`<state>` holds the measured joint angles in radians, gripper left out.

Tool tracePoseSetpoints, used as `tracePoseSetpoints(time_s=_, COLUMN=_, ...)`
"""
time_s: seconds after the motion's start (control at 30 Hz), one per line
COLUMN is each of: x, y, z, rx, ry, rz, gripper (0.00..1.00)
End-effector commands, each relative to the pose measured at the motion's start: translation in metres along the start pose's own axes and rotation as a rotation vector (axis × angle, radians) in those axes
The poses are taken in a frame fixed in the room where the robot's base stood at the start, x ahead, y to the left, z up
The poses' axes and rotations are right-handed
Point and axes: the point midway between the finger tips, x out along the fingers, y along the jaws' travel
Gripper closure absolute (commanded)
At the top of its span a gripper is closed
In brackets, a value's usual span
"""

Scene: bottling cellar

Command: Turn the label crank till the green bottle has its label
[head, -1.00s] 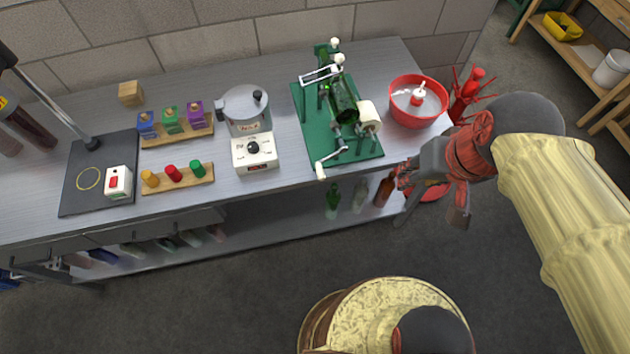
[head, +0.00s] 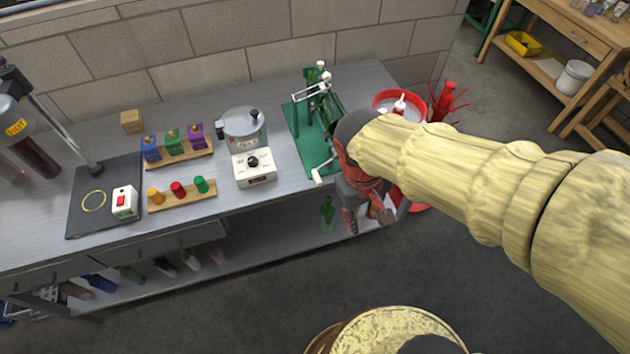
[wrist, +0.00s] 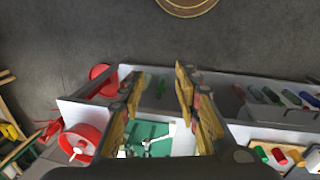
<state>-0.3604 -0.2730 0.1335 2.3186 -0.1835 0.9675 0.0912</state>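The label machine has a green base (head: 300,133) and stands at the right part of the bench. A green bottle (head: 336,106) lies in its frame, partly hidden behind my arm; its label state cannot be made out. The crank (head: 318,176) ends in a white handle at the bench's front edge. In the wrist view the green base (wrist: 147,131) and the crank's pale handle (wrist: 172,128) show between the fingers. My gripper (head: 367,215) points down just right of the crank, in front of the bench edge. Its fingers are apart and empty in the wrist view (wrist: 160,75).
A red bowl (head: 384,98) stands right of the machine, partly hidden by my arm. A grey pot (head: 241,124) on a white heater (head: 253,167) stands to the left. Bottles, including a green one (head: 327,213), are on the lower shelf.

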Motion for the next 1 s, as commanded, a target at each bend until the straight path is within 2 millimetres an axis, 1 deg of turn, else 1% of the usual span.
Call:
tracePoseSetpoints(time_s=0.03, x=0.01, y=-0.007, z=-0.006, rx=-0.042, ry=-0.052, rz=0.023, gripper=0.68)
tracePoseSetpoints(time_s=0.3, x=0.061, y=-0.031, z=-0.032, rx=-0.218, ry=-0.259, rz=0.215, gripper=0.68)
tracePoseSetpoints(time_s=0.47, x=0.093, y=-0.041, z=-0.051, rx=-0.306, ry=-0.347, rz=0.377, gripper=0.68)
tracePoseSetpoints(time_s=0.6, x=0.12, y=-0.049, z=-0.071, rx=-0.368, ry=-0.386, rz=0.549, gripper=0.68)
tracePoseSetpoints(time_s=0.67, x=0.131, y=-0.053, z=-0.082, rx=-0.39, ry=-0.388, rz=0.631, gripper=0.68)
tracePoseSetpoints(time_s=0.83, x=0.161, y=-0.066, z=-0.118, rx=-0.426, ry=-0.326, rz=0.894, gripper=0.68)
tracePoseSetpoints(time_s=0.93, x=0.174, y=-0.077, z=-0.146, rx=-0.418, ry=-0.221, rz=1.059, gripper=0.68)
tracePoseSetpoints(time_s=1.0, x=0.179, y=-0.086, z=-0.169, rx=-0.389, ry=-0.108, rz=1.168, gripper=0.68)
